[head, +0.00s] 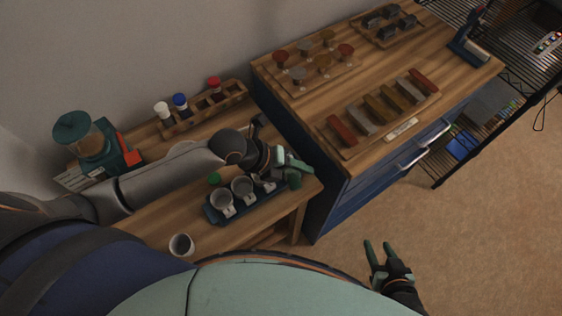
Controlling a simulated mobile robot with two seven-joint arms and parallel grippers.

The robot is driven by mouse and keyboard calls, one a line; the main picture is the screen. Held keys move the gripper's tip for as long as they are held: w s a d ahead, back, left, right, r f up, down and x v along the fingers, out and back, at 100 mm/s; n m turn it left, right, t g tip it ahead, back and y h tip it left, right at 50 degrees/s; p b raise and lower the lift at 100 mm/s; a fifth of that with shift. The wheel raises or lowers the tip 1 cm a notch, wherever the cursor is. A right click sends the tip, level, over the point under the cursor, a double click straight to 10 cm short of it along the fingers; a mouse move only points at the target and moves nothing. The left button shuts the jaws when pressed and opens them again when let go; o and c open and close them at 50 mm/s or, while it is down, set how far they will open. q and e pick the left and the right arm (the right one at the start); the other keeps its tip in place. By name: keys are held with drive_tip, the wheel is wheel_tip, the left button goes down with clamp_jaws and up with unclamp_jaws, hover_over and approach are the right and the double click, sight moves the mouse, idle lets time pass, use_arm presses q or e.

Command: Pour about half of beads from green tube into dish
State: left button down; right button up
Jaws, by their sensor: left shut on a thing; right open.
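My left gripper (291,166) is over the right end of the low wooden bench, by the end of a dark tray of cups. It is shut on what looks like the green tube, mostly hidden by the fingers. A green cap (214,179) shows just behind the tray, below my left forearm. My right gripper (377,254) is open and empty, above the floor at the lower right. No beads can be made out.
The dark tray (212,214) holds three grey cups. A wooden rack (205,112) holds white-, blue- and red-capped tubes. A teal machine (87,140) stands at left. A taller blue cabinet (335,195) borders the bench at right.

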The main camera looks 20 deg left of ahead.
use_arm(q)
drive_tip(key=shift+s+f+g+b, duration=0.1)
drive_tip(key=shift+f+g+b, duration=0.15)
drive_tip(key=shift+g+b, duration=0.05)
drive_tip(key=f+n+g+h+b, duration=0.1)
drive_tip(key=b, duration=0.2)
drive_tip(key=shift+w+a+f, duration=0.1)
drive_tip(key=shift+w+a, duration=0.05)
drive_tip(key=shift+w, duration=0.05)
drive_tip(key=shift+f+n+g+h+b, duration=0.35)
drive_tip(key=shift+g+h+b, duration=0.2)
drive_tip(key=shift+b, duration=0.7)
drive_tip(key=shift+r+h, duration=0.1)
drive_tip(key=shift+h, duration=0.15)
drive_tip(key=shift+r+n+g+b, duration=0.25)
drive_tip(key=shift+g+b, duration=0.1)
drive_tip(key=shift+b, duration=0.1)
drive_tip(key=shift+s+r, duration=0.1)
drive_tip(key=shift+r, duration=0.1)
drive_tip(key=shift+r+h+b, duration=0.1)
drive_tip(key=shift+h+b, duration=0.3)
drive_tip(key=shift+g, duration=0.3)
